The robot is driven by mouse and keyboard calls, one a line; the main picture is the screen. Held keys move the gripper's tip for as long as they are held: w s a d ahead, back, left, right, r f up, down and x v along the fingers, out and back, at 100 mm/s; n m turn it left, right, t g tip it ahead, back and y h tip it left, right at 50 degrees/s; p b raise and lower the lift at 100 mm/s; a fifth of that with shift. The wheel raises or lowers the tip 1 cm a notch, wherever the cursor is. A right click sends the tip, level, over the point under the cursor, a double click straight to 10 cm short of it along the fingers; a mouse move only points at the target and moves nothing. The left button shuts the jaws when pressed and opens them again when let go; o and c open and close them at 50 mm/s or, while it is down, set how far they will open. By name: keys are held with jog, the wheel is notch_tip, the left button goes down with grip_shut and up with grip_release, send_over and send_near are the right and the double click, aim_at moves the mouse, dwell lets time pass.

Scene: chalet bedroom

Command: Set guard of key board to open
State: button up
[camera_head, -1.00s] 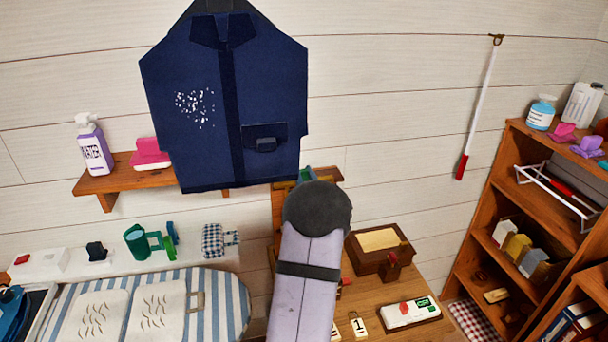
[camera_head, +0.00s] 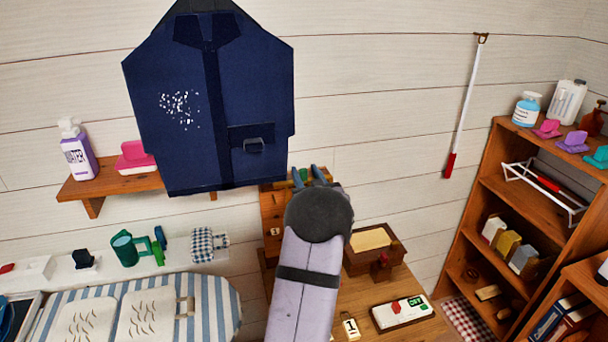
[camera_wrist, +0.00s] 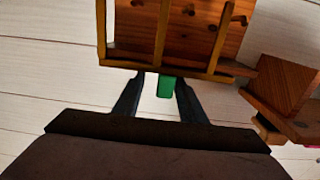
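The wooden key board (camera_head: 272,212) stands against the wall behind my arm, which hides much of it. In the wrist view the key board (camera_wrist: 200,32) shows pegs and a yellow-brown barred frame, the guard (camera_wrist: 160,40), across its face. A green tab (camera_wrist: 166,87) sticks out at the guard's edge. My gripper (camera_wrist: 161,80) is open, its two dark fingers on either side of the tab with a gap at the left; whether the right finger touches it I cannot tell. In the head view my gripper (camera_head: 308,174) is at the board's top edge.
A dark blue jacket (camera_head: 215,110) hangs close at the upper left. A wooden box (camera_head: 362,258) and a white device (camera_head: 401,312) sit on the desk (camera_head: 375,290) to the right. A shelf unit (camera_head: 490,220) stands at far right. The wall right of the board is mostly clear.

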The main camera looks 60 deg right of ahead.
jog(key=shift+w+a, duration=0.1)
jog(key=shift+a, duration=0.05)
jog(key=b+v, duration=0.3)
jog(key=v, duration=0.4)
dwell(0.3)
dwell(0.3)
